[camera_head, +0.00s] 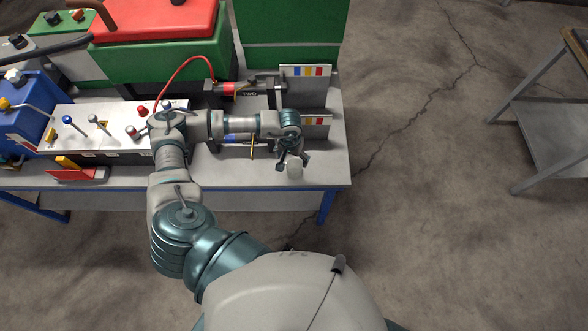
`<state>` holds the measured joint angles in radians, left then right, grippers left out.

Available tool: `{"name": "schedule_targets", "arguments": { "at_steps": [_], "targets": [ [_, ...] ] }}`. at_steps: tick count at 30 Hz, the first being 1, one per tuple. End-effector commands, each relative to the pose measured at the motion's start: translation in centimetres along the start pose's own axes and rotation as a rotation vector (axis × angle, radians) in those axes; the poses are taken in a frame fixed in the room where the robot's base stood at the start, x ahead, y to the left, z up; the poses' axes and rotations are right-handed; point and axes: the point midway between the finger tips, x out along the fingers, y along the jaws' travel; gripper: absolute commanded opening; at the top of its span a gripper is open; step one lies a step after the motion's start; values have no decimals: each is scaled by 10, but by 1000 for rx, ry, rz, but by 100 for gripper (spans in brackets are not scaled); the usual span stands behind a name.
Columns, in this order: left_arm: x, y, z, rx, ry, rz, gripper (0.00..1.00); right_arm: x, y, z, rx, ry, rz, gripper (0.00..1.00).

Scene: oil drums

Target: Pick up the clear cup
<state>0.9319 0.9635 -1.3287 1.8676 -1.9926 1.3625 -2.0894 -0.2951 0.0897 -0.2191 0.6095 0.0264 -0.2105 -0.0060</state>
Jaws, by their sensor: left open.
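The clear cup (295,171) is small and pale and stands on the table near its right front part. My left gripper (292,160) is right above and behind the cup, pointing down, with its dark fingers spread. The fingers overlap the cup's upper edge in this view, and I cannot tell whether they touch it. My left arm reaches over the table from the left. My right gripper does not show.
The table (327,170) has a blue front edge. Behind the gripper are cylinder racks with colour-marked plates (305,72). A lever panel (90,128) and a red-and-green machine (155,22) stand left. A metal stand (548,125) is far right, with bare floor between.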

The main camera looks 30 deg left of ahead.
Motion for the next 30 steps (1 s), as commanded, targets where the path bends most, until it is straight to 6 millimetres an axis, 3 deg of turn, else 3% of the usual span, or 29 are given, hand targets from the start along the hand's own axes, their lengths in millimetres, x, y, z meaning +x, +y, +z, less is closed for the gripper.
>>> {"name": "schedule_targets", "arguments": {
  "at_steps": [3,10,18,26,30],
  "targets": [
    [19,-2,0,-1,-2,2,90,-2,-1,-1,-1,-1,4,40],
    [38,-2,-1,-1,-3,7,90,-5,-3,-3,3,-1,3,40],
    [77,4,-4,-1,-3,5,90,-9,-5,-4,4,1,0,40],
    [80,6,-3,-1,-1,3,90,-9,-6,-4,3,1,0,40],
    [80,5,-4,-1,-1,5,60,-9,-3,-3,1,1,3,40]
  ]
}}
